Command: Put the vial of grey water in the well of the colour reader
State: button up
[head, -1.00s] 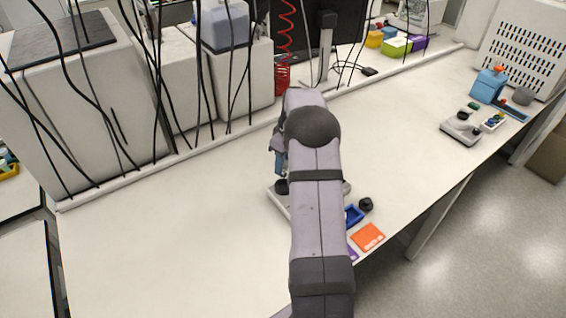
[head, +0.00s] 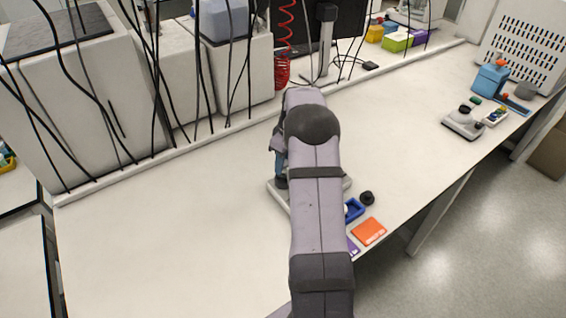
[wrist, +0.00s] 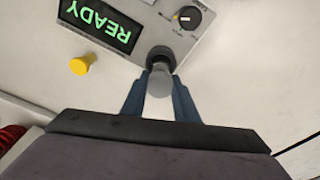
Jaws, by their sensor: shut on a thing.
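The vial of grey water (wrist: 160,84) is between the two blue fingers of my gripper (wrist: 160,98) in the wrist view. My gripper is shut on it. The colour reader (wrist: 205,45) lies beneath, with a dark round well (wrist: 160,56) right at the vial's far end. I cannot tell whether the vial's end is inside the well or just above it. The reader's display (wrist: 100,24) shows READY in green, upside down. In the head view my arm hides most of the reader; its left edge (head: 275,194) shows, and the vial is hidden.
A dial (wrist: 187,17) is on the reader near the well. A yellow round piece (wrist: 80,66) stands beside the display. Right of my arm are a blue tray (head: 354,209), a black knob-like piece (head: 367,198) and an orange block (head: 369,231). The bench at left is clear.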

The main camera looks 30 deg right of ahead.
jog(key=shift+f, duration=0.15)
dwell(0.3)
jog(key=shift+f+b, duration=1.05)
jog(key=shift+f, duration=0.45)
jog(key=shift+f, duration=0.25)
jog(key=o, duration=1.1)
jog(key=shift+o, duration=0.8)
jog(key=o, duration=0.4)
jog(key=shift+c, duration=0.2)
jog(key=shift+r, duration=0.1)
jog(key=shift+r+p, duration=2.3)
jog(key=shift+r, duration=1.15)
